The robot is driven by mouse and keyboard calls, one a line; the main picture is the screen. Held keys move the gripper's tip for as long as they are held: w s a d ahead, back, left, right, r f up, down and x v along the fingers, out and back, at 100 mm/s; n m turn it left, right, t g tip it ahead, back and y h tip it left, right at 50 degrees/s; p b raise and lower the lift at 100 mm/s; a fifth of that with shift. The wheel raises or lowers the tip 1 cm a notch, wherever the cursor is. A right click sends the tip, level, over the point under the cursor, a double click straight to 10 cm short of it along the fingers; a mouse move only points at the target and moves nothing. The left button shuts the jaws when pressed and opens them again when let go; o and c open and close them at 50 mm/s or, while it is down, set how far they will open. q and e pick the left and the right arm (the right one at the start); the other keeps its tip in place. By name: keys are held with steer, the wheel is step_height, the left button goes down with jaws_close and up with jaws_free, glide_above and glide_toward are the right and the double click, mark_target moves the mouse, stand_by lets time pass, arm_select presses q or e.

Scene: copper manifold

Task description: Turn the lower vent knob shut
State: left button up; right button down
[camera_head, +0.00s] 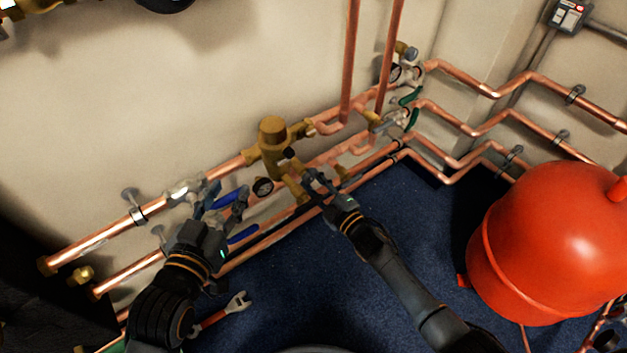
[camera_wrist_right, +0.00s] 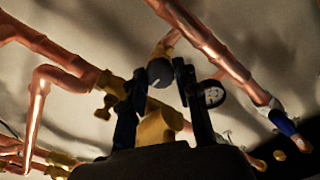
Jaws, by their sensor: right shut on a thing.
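The lower vent knob (camera_wrist_right: 160,73) is a grey round knob with a pale line on its face, on a brass fitting, in the right wrist view. My right gripper (camera_wrist_right: 158,85) is shut on it, one dark finger on each side. In the head view my right gripper (camera_head: 312,182) is at the lower pipe, below the brass valve body (camera_head: 273,148), and hides the knob. My left gripper (camera_head: 222,198) has its fingers apart beside the blue lever handles (camera_head: 243,234). I cannot see anything held in it.
A round gauge (camera_head: 263,187) sits close left of my right gripper; it also shows in the wrist view (camera_wrist_right: 213,94). Copper pipes (camera_head: 97,240) run along the wall. A wrench (camera_head: 226,312) lies on the blue floor. A red tank (camera_head: 550,245) stands at right.

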arm_select(q)
steer(key=shift+s+a+f, duration=0.1)
steer(key=shift+f, duration=0.25)
arm_select(e)
steer(key=c, duration=1)
jaws_free()
steer(key=v, duration=1.2)
arm_select(q)
steer(key=shift+g, duration=0.3)
arm_select(e)
steer(key=shift+m, duration=0.3)
